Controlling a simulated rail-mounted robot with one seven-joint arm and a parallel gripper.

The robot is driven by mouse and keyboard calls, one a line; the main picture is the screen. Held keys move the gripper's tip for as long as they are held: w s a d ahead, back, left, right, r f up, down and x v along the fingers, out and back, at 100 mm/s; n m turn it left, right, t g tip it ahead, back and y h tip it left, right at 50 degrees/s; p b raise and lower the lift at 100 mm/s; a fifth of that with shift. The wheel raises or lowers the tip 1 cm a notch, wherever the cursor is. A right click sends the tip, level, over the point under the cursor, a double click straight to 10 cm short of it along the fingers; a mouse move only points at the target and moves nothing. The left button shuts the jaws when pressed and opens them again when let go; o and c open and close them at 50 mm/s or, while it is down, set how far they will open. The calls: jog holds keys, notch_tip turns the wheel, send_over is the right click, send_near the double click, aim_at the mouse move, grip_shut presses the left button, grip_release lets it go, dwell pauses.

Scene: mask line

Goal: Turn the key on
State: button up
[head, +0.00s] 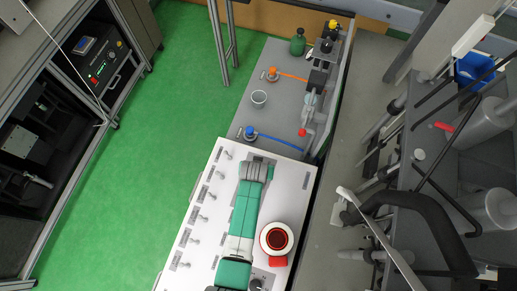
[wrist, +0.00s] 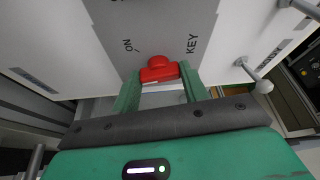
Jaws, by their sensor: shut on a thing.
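The red key (wrist: 158,66) sits on a grey strip (wrist: 165,28) of the white panel, at the centre of the wrist view. Printed labels show beside it, "ON" to its upper left with a short tick mark, and "KEY" to its upper right. My gripper (wrist: 160,74) has its two green fingers on either side of the key, shut on it. Which way the key points is hard to tell. In the head view my teal arm lies over the white panel (head: 212,168), and I cannot make out the key or my fingertips there.
Toggle switches (wrist: 256,78) stand out right of the key; more line the panel's left side (head: 195,217) in the head view. A red-and-white round part (head: 277,238) sits right of my arm.

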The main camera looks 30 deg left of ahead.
jog(key=m+h, duration=0.1)
jog(key=m, duration=0.1)
jog(key=m+h+b, duration=0.1)
jog(key=m, duration=0.2)
jog(key=shift+a+f+m, duration=0.1)
jog(key=shift+a+m, duration=0.1)
jog(key=shift+m, duration=0.1)
jog(key=m+h+b, duration=0.1)
jog(key=m, duration=0.1)
jog(key=m+h+b, duration=0.1)
jog(key=m, duration=0.2)
jog(key=shift+a+g+b, duration=0.1)
jog(key=shift+g+b, duration=0.3)
jog(key=shift+m, duration=0.3)
jog(key=o, duration=1)
jog(key=shift+r, duration=0.2)
jog(key=p+v, duration=0.1)
jog(key=v, duration=0.6)
jog(key=shift+s+a+r, duration=0.1)
jog(key=shift+a+r, duration=0.05)
jog(key=shift+r, duration=0.1)
